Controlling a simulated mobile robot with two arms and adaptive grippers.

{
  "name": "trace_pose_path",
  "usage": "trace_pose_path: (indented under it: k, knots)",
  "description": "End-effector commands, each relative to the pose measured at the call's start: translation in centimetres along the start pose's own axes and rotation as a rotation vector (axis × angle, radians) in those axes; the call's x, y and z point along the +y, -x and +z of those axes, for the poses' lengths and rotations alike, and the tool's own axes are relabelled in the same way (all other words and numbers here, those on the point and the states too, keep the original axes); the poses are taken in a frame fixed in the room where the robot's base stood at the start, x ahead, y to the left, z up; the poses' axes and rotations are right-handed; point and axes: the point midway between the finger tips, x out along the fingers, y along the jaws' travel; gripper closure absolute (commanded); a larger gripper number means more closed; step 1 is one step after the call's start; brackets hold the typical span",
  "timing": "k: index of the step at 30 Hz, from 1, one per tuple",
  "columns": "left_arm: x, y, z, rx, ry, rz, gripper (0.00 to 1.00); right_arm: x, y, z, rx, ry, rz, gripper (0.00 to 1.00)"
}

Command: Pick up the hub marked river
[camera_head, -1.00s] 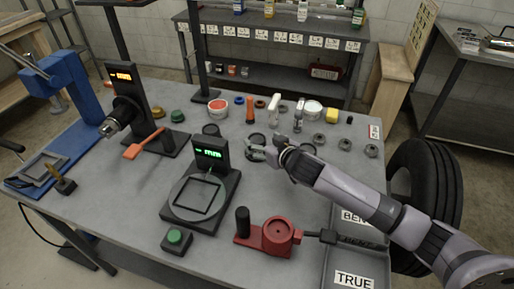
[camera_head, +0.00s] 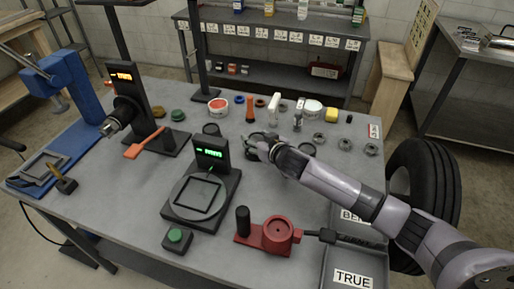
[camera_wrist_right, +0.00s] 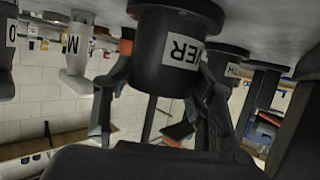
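A black flanged hub (camera_wrist_right: 165,60) with a white label whose visible letters read "VER" fills the middle of the right wrist view, which looks upside down. My right gripper (camera_wrist_right: 162,95) has its fingers apart on either side of this hub; I cannot tell whether they touch it. In the head view my right gripper (camera_head: 255,144) is low over the table, at a dark hub (camera_head: 256,138) that it partly covers. My left gripper is not in view.
Several hubs or nuts (camera_head: 345,145) lie to the right, with a white-topped tub (camera_head: 313,108) and a yellow block (camera_head: 332,115) behind. A black gauge (camera_head: 212,158) with a green display stands left of the gripper. A red fixture (camera_head: 277,236) is nearer the front.

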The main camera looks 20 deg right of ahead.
Motion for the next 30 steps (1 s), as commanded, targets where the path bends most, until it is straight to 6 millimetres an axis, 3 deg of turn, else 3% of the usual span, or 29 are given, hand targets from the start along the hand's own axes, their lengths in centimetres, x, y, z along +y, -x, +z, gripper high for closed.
trace_pose_path:
  k: [21, 30]
  knots:
    - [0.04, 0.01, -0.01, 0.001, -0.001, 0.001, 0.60, 0.03, 0.01, 0.02, -0.001, 0.000, 0.000, 0.99]
    - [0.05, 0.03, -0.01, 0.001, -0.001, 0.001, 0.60, 0.01, 0.03, -0.34, 0.006, 0.000, -0.001, 1.00]
